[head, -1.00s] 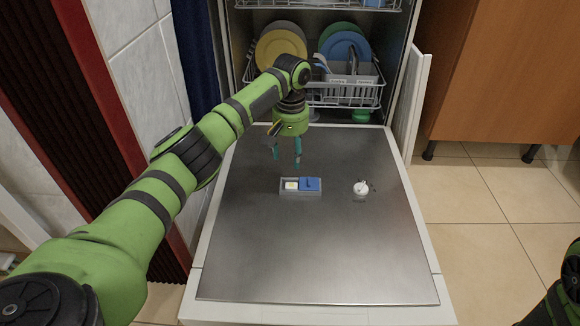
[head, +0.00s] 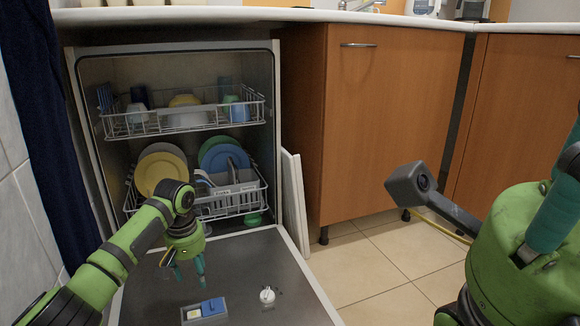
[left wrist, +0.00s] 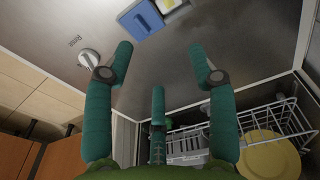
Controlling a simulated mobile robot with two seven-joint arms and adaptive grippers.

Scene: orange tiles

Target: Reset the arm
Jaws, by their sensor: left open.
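My left arm reaches in from the left in the head view. My left gripper (head: 188,272) hangs over the open dishwasher door (head: 245,262), its teal fingers pointing down. In the left wrist view the fingers of the left gripper (left wrist: 160,72) are spread, with nothing between them. My right gripper (head: 552,222) shows large at the right edge, with teal fingers on a green body. It is partly cut off, so its opening cannot be judged.
The door bears a detergent dispenser (head: 203,310) with a blue lid and a round white cap (head: 267,295). Behind are an upper rack (head: 185,122) with cups and a lower rack (head: 232,205) with plates. Wooden cabinets (head: 392,110) stand right; tiled floor (head: 370,262) lies before them.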

